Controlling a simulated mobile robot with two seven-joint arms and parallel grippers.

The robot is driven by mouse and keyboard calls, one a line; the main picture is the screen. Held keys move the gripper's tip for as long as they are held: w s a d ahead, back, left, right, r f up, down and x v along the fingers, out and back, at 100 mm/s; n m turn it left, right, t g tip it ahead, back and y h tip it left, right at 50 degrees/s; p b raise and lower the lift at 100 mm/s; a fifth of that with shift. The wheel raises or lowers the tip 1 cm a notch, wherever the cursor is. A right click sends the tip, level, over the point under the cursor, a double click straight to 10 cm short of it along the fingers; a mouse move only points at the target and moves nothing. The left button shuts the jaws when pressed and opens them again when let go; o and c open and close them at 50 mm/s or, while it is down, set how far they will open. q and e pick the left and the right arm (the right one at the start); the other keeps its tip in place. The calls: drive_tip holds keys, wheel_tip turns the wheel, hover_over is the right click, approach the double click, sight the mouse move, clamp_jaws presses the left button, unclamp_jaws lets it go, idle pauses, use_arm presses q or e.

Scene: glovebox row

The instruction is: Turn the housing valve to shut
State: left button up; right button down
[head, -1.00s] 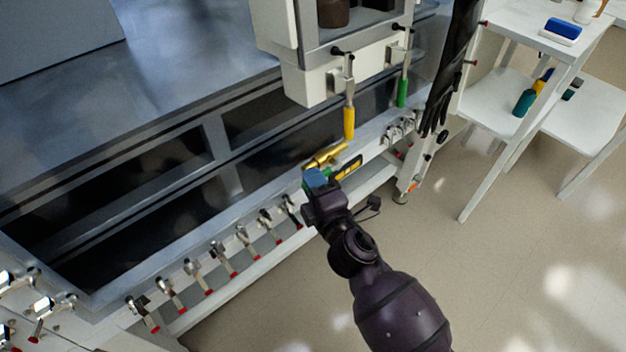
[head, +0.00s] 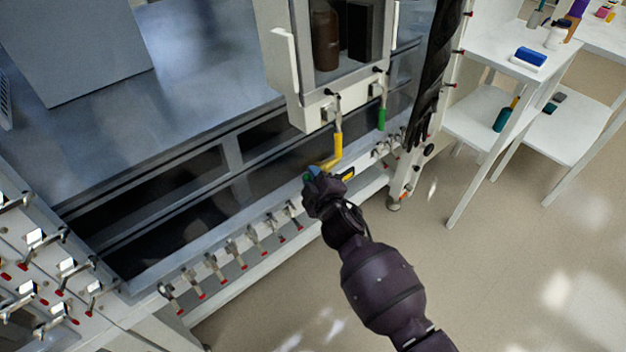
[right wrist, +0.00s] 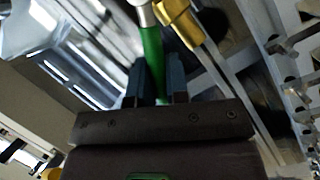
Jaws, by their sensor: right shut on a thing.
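A brass valve body (head: 328,165) sits on the front rail of the bench, below the window housing, in the head view. It also shows at the top of the right wrist view (right wrist: 181,22). My right gripper (head: 311,173) is at the valve's near left end. In the right wrist view its blue fingers (right wrist: 156,85) are shut on a green lever (right wrist: 151,46) with a metal neck beside the brass body. In the head view the gripper hides most of that lever. My left gripper is not in view.
A yellow handle (head: 338,146) and a green handle (head: 381,118) hang below the white housing (head: 284,64) close by. Several red-tipped levers line the front rail to the left. A black glove (head: 433,75) hangs at right. White tables (head: 490,45) stand beyond open floor.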

drive_tip(key=shift+w+d+r+m, duration=0.1)
drive_tip(key=shift+r+m, duration=0.15)
drive_tip(key=shift+m, duration=0.05)
drive_tip(key=shift+f, duration=0.1)
drive_tip(key=c, duration=1.1)
unclamp_jaws()
drive_tip(key=p+v, duration=0.2)
drive_tip(key=v, duration=0.9)
drive_tip(key=shift+p, duration=0.35)
